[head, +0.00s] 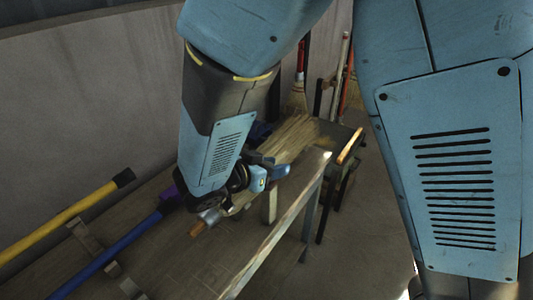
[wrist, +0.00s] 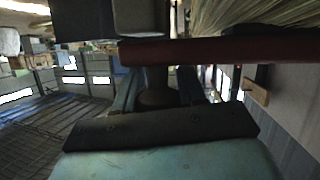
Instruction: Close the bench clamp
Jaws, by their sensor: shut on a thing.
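My gripper (head: 268,176) is low over the bench, beside the straw head of a broom (head: 292,138). Its blue fingers are shut on a part that I take to be the bench clamp, mostly hidden by my wrist. A metal piece with a short wooden handle (head: 198,228) shows just left of my wrist. In the wrist view a dark red bar (wrist: 225,50) runs across close in front of the camera, with a dark round post (wrist: 157,90) under it. The straw (wrist: 265,14) lies above the bar. I cannot tell how far the clamp is closed.
The bench (head: 195,265) runs along the grey wall. A yellow pole (head: 65,220) and a blue pole (head: 105,258) lie across small supports at the left. Another broom (head: 298,95) stands behind the bench.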

